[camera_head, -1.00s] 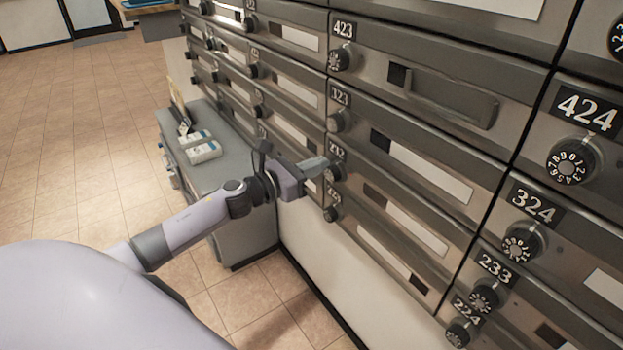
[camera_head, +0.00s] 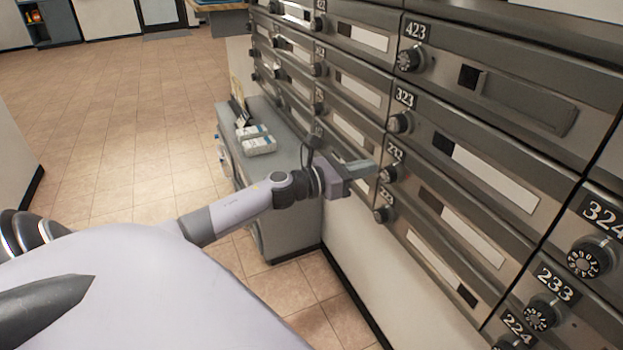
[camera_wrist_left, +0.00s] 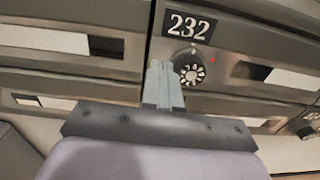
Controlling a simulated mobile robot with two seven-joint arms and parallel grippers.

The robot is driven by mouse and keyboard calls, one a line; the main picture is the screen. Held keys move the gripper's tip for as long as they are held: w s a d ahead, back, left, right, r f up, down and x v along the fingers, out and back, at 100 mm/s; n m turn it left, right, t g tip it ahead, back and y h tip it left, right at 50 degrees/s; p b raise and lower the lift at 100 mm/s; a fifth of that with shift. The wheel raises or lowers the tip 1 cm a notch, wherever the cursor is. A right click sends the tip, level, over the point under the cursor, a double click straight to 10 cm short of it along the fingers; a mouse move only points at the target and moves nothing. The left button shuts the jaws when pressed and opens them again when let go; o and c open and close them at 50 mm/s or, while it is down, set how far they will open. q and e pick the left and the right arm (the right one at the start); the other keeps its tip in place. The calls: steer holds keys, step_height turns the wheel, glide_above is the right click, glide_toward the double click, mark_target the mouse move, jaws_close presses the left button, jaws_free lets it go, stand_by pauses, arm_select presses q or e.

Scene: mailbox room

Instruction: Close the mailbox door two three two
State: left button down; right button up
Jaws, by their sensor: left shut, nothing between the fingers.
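The mailbox door 232 (camera_head: 470,234) is a grey metal front with a dark window and a white label. It looks flush with its neighbours in the head view. Its number plate and round dial (camera_head: 388,173) are at its left end; in the wrist view the dial (camera_wrist_left: 192,68) sits just under the plate 232 (camera_wrist_left: 188,27). My left gripper (camera_head: 370,168) is shut and empty, its fingertips just left of the dial. In the wrist view the fingers (camera_wrist_left: 160,70) overlap the dial's left edge; I cannot tell whether they touch it. My right gripper is out of view.
Doors 323 (camera_head: 485,172) and 423 (camera_head: 525,100) lie above, 233 (camera_head: 541,315) to the lower right; all look shut. A grey cabinet (camera_head: 285,190) with small white boxes (camera_head: 259,146) stands behind my left arm. Tiled floor (camera_head: 120,120) is open at left.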

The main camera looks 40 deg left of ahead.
arm_select(q)
steer(key=shift+v, duration=5.65)
steer(key=s+d+f+m+g+y, duration=0.15)
steer(key=s+d+f+m, duration=0.3)
steer(key=d+m, duration=0.55)
steer(key=s+d+f+m+g+p, duration=0.15)
steer(key=s+d+f+m, duration=0.4)
steer(key=m, duration=0.75)
steer(key=s+d+f+m+g+y, duration=0.1)
steer(key=s+d+f+m+g, duration=0.15)
steer(key=s+d+m, duration=0.6)
steer(key=a+r+m+y+p, duration=0.2)
steer(key=a+r+p, duration=0.2)
steer(key=r+p, duration=0.9)
steer(key=p, duration=1)
steer(key=shift+s+g, duration=0.15)
steer(key=shift+g, duration=0.2)
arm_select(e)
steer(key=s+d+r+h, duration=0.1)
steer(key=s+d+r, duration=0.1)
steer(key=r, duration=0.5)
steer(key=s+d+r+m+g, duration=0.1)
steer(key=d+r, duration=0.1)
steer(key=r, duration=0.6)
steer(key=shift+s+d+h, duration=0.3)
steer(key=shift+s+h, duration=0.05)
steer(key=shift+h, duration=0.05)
